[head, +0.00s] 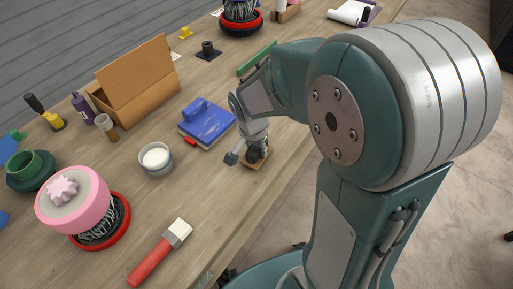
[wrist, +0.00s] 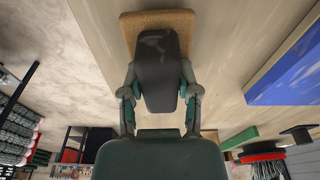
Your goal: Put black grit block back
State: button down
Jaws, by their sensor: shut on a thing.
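The black grit block (wrist: 157,62) is between the two fingers of my gripper (wrist: 160,88) in the wrist view. A tan cork-like pad (wrist: 182,19) lies just beyond the block's far end. In the head view, my gripper (head: 250,155) points down at the bench's right edge, low over the same tan pad (head: 257,166). The dark block (head: 256,153) is mostly hidden there by the fingers. I cannot tell whether the block touches the pad.
A blue pad with a blue handled tool (head: 207,122) lies left of my gripper. Bare bench lies between the brush and my gripper.

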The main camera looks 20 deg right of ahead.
aim_at(254, 150)
jog(key=shift+f, duration=0.25)
jog(key=shift+f, duration=0.25)
jog(key=shift+c, duration=1.7)
grip_release()
jog(key=shift+r, duration=0.15)
jog(key=r, duration=0.6)
jog(key=a+r, duration=0.1)
jog(key=r, duration=0.2)
jog(key=shift+s+r, duration=0.3)
jog(key=shift+s, duration=0.1)
jog(key=shift+s+r, duration=0.15)
jog(key=shift+r, duration=0.4)
jog(key=s+d+r+n+t+y, duration=0.1)
jog(key=s+r+n+t, duration=0.3)
jog(key=s+n, duration=0.6)
jog(key=s+r, duration=0.2)
jog(key=s, duration=0.1)
